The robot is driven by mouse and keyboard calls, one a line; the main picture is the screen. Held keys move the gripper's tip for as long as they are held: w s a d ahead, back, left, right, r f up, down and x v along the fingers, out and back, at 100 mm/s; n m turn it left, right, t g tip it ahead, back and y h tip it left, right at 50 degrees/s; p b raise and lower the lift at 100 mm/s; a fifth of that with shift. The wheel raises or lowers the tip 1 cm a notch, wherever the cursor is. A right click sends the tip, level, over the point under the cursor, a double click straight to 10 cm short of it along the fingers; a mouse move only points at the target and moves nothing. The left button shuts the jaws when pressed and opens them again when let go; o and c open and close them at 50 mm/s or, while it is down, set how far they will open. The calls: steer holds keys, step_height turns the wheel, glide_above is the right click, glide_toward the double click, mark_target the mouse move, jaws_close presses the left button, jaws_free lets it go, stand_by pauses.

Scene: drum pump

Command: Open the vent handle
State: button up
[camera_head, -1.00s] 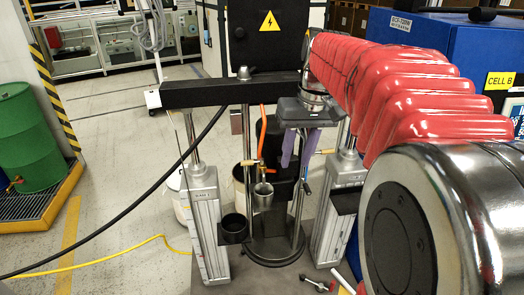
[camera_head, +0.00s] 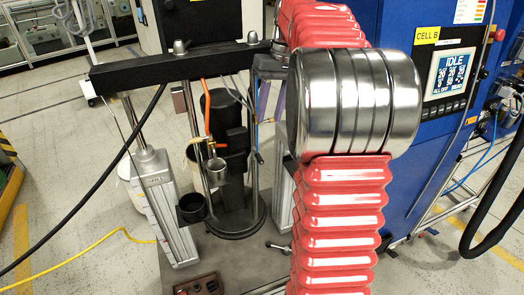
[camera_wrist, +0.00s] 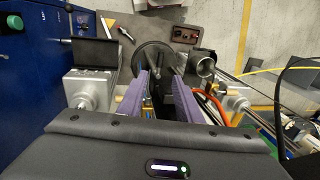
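My gripper (camera_wrist: 163,82) has two purple fingers, standing apart with a clear gap in the wrist view. It points down beside the pump's vertical rods, and nothing is clearly held. In the head view its purple fingers (camera_head: 263,100) show only partly beside my red-sleeved arm. The drum pump (camera_head: 235,140) stands between two grey columns under a black crossbeam (camera_head: 180,67). A small brass-coloured fitting (camera_head: 221,145) sticks out near the orange hose. I cannot tell for sure which part is the vent handle; it may be small or hidden by my fingers.
The round follower plate (camera_head: 236,224) is low between the columns. A control box (camera_head: 200,286) is on the base plate. A black cable (camera_head: 100,205) hangs at the left. A blue cabinet (camera_head: 425,165) stands at the right.

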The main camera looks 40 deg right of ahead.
mark_target(260, 156)
steer(key=a+f, duration=0.1)
steer(key=f, duration=0.8)
steer(key=a+f, duration=0.1)
steer(key=f, duration=0.3)
steer(key=shift+w+a+f, duration=0.2)
steer(key=shift+w+a, duration=0.1)
steer(key=shift+w, duration=0.05)
steer(key=shift+c, duration=0.3)
jaws_close()
